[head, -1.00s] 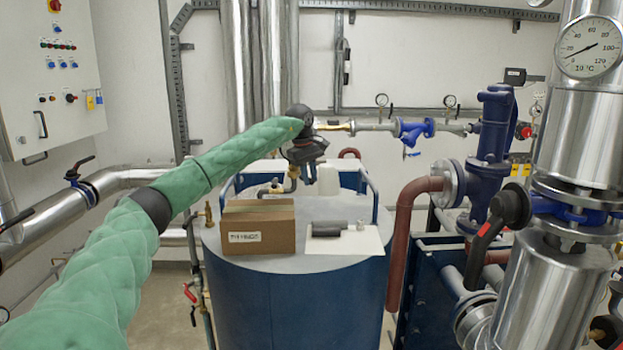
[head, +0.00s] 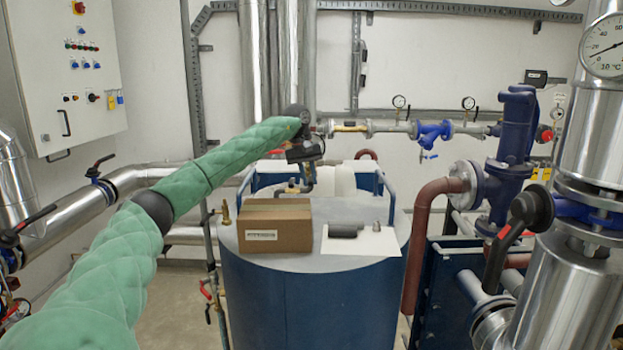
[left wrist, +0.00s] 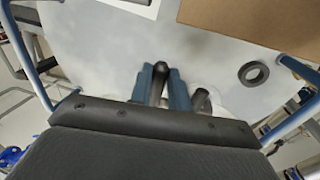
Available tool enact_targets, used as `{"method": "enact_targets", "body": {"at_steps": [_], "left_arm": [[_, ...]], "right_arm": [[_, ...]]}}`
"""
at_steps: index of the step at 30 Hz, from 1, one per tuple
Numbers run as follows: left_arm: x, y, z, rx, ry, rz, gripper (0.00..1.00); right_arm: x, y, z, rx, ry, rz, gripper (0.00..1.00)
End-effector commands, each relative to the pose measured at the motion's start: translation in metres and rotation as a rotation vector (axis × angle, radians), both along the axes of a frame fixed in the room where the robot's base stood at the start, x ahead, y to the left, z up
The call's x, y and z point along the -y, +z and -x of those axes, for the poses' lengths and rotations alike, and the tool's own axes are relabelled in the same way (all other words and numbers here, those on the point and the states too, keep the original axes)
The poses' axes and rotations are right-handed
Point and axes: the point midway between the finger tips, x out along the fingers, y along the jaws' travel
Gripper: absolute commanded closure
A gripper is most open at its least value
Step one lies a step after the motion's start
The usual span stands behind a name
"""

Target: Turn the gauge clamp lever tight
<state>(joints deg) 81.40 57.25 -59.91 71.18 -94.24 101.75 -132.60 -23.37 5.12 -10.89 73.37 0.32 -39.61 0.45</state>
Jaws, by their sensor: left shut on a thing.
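My left gripper (head: 308,186) reaches over the top of the blue tank (head: 300,300), behind the cardboard box. In the left wrist view its two blue fingers (left wrist: 160,88) are close together on a dark lever (left wrist: 160,72), which stands out between them. I take this to be the gauge clamp lever. The rest of the clamp is hidden behind the fingers and the gripper's body. In the head view the lever cannot be made out below the dark wrist. My right gripper is not in view.
The cardboard box (head: 273,226) and a white sheet (head: 372,246) with a dark cylinder lie on the tank top. A dark ring (left wrist: 253,73) lies beside the gripper. Blue rails (head: 389,190) edge the tank. A steel column with a dial gauge (head: 606,47) stands at the right.

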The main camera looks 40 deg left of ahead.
Motion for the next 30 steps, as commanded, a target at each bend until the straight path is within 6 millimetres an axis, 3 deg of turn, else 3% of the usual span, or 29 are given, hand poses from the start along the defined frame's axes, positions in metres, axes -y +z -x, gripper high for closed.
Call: {"method": "enact_targets", "body": {"at_steps": [11, 12, 15, 28, 30], "left_arm": [[-0.002, 0.000, 0.001, 0.000, -0.004, -0.001, 1.00], [-0.002, 0.000, 0.001, 0.000, -0.003, -0.001, 0.80], [-0.002, 0.000, 0.001, 0.000, -0.003, -0.001, 0.60], [-0.002, 0.007, 0.001, 0.002, -0.003, 0.000, 0.59], [-0.004, 0.014, 0.001, 0.002, -0.004, 0.000, 0.59]], "right_arm": [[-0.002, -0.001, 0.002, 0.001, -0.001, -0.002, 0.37], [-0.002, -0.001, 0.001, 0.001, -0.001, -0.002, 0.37], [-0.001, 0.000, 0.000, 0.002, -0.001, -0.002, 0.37], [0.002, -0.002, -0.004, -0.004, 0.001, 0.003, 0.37], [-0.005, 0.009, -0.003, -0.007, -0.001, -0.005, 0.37]]}}
